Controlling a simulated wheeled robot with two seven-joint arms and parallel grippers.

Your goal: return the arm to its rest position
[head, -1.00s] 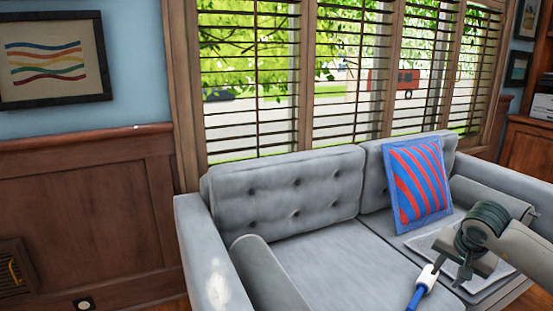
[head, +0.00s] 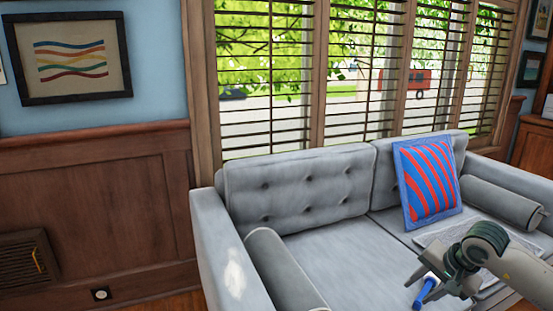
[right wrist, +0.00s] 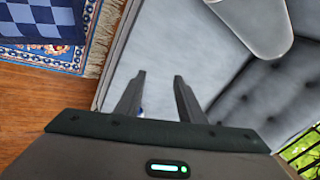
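My right gripper (head: 438,284) reaches in from the lower right over the seat of the grey sofa (head: 340,262). In the right wrist view its two fingers (right wrist: 160,92) stand apart with nothing gripped between them. A blue, stick-like object (head: 426,291) shows beside the fingers in the head view, partly covered by the gripper. Only a small blue bit of it (right wrist: 140,112) shows by the left finger in the right wrist view. I cannot tell whether the gripper touches it. My left gripper is not in view.
A blue and red striped pillow (head: 428,180) leans on the sofa's back, near a grey bolster (head: 503,202). Another bolster (head: 282,268) lies by the left armrest (head: 228,240). A patterned rug (right wrist: 62,55) lies on the wood floor (right wrist: 30,98).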

